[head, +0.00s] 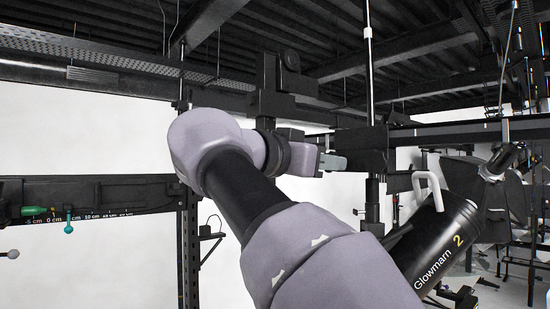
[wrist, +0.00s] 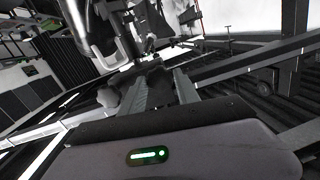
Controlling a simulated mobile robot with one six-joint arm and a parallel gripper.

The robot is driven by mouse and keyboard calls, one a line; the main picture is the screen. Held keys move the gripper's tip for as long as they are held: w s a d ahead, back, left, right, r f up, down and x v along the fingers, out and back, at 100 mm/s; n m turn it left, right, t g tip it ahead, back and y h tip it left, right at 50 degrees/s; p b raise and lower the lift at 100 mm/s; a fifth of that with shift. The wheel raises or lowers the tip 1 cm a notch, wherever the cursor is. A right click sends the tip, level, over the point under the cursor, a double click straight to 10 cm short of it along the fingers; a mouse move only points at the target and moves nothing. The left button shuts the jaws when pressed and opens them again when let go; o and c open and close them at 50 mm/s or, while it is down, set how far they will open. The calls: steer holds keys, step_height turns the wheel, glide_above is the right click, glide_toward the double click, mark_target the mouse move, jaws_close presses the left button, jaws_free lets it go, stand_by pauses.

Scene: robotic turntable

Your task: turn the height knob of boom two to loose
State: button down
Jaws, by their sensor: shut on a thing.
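My gripper (head: 335,163) reaches from the left to a black clamp block (head: 365,142) on an upright pole in the head view. The lamp marked Glowmarn 2 (head: 436,240) is below and right of this block. In the wrist view, the two grey fingers of my gripper (wrist: 160,76) point away from the camera and are shut on a small dark part, which I take to be the height knob (wrist: 153,66). The knob is hidden in the head view. Its markings and turn position cannot be read.
A black rail with a centimetre scale (head: 105,193) and green and teal knobs is at the left. A dark horizontal beam (head: 465,131) runs right from the clamp. Stands and other studio gear crowd the right. The white wall behind at the left is open.

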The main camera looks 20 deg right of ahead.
steer(key=shift+n, duration=0.5)
stand_by(0.3)
steer(key=c, duration=0.9)
jaws_free()
steer(key=v, duration=1.7)
steer(key=shift+s+a, duration=0.1)
steer(key=shift+a, duration=0.1)
